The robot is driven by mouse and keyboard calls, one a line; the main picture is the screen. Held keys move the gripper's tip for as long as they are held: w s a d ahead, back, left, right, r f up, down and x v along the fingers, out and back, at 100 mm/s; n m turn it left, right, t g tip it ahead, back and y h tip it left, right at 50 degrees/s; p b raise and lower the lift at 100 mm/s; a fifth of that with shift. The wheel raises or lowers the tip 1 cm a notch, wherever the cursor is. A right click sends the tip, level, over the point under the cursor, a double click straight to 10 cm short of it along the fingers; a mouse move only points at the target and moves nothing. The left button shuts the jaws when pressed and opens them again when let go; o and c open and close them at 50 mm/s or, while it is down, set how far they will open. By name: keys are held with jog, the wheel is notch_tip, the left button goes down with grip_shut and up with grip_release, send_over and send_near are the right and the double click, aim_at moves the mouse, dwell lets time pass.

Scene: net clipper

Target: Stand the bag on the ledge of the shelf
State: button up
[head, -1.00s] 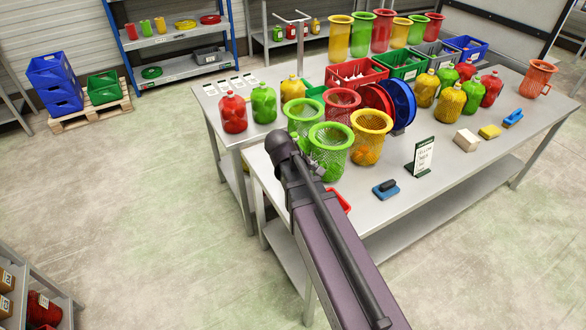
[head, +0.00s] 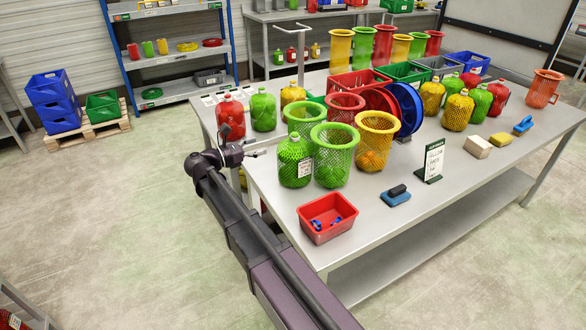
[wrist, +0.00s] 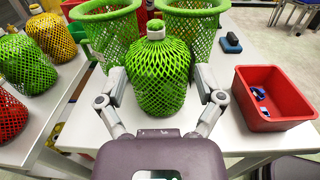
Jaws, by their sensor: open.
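A green netted bag (head: 294,162) with a knotted top and a white label stands upright at the front left of the table. It also shows in the middle of the wrist view (wrist: 155,75). My gripper (head: 258,152) is open, just left of this bag in the head view. In the wrist view its two fingers spread to either side of the bag's lower part; I cannot tell whether they touch it. A blue-framed shelf (head: 183,55) stands at the back left, and a shelf corner (head: 38,315) shows at the lower left. Which ledge is meant is unclear.
Green mesh baskets (head: 333,155) stand right behind and beside the bag. A red bin (head: 327,226) with blue pieces lies in front. Red, green and yellow bags (head: 263,110) stand on the left table part.

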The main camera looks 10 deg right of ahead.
aim_at(291, 134)
jog(key=shift+d, duration=0.1)
jog(key=x, duration=0.8)
jog(key=shift+w+d, duration=0.15)
jog(key=shift+d, duration=0.05)
jog(key=shift+d, duration=0.1)
dwell(0.4)
jog(key=shift+w+x, duration=0.15)
jog(key=shift+x, duration=1.1)
jog(key=shift+w+x, duration=0.1)
jog(key=shift+x, duration=1.2)
jog(key=shift+f, duration=0.1)
grip_shut()
